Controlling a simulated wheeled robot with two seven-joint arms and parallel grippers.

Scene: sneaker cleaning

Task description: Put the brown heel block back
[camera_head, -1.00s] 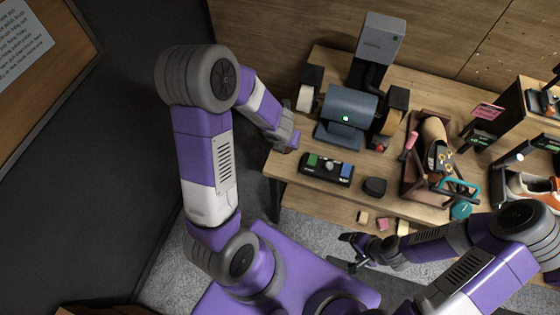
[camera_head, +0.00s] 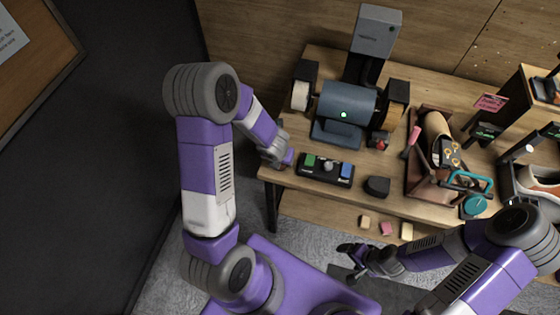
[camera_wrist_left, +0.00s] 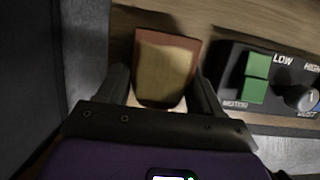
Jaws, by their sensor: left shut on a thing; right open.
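A brown block with a tan face, which looks like the heel block (camera_wrist_left: 165,68), is between the fingers of my left gripper (camera_wrist_left: 165,85) in the left wrist view. The gripper is shut on it. In the head view my left gripper (camera_head: 283,160) is at the bench's front left corner, left of the control box; the block is hidden there. I cannot tell whether the block touches the bench. My right gripper (camera_head: 352,262) is open and empty, low in front of the bench.
The control box (camera_head: 327,169) is close to the right of my left gripper. A grinder (camera_head: 345,110) stands behind. A dark block (camera_head: 377,186) lies near the bench's front edge. A brown tray (camera_head: 418,182) is farther right. Small blocks (camera_head: 386,228) lie on the lower shelf.

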